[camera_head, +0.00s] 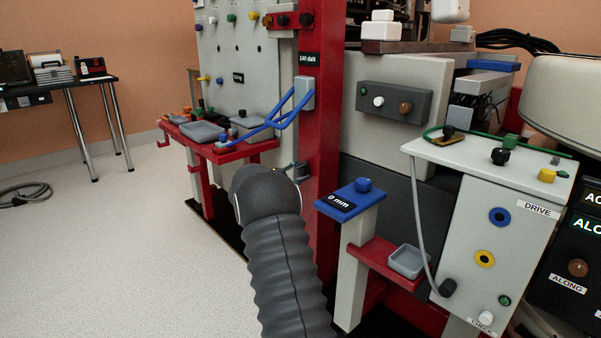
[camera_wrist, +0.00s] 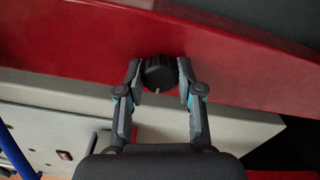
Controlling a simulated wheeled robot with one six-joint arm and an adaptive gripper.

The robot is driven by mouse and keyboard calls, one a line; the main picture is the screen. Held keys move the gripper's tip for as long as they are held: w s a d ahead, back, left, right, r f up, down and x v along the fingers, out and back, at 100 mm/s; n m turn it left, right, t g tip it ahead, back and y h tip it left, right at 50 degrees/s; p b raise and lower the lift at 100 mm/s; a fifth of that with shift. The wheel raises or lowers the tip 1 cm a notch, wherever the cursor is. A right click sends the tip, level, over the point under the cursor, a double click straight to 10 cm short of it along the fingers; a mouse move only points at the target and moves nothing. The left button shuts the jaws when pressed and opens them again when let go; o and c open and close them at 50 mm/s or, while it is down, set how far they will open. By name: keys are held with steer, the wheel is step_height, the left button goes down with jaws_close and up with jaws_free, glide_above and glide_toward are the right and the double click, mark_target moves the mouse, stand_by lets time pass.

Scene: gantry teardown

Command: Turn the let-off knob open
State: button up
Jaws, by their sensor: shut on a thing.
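The let-off knob (camera_wrist: 159,74) is black and ridged, with a small pale mark on its lower edge. It sits on the red column and shows in the wrist view. My gripper (camera_wrist: 160,80) has one finger on each side of the knob and is shut on it. In the head view the red column (camera_head: 322,135) stands near the middle. My dark arm reaches up to it, and the knob cannot be made out there.
A blue-topped post (camera_head: 348,198) marked "0 mm" stands right of my arm. Blue bent levers (camera_head: 285,112) stick out left of the column, above a red shelf (camera_head: 262,147) with trays. A grey DRIVE box (camera_head: 462,235) is at right. Open floor (camera_head: 120,240) lies at left.

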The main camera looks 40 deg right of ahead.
stand_by(0.3)
steer(key=o, duration=1.2)
steer(key=shift+c, duration=0.2)
steer(key=shift+a, duration=0.1)
steer(key=a, duration=1.2)
steer(key=shift+s, duration=0.45)
steer(key=shift+d, duration=0.1)
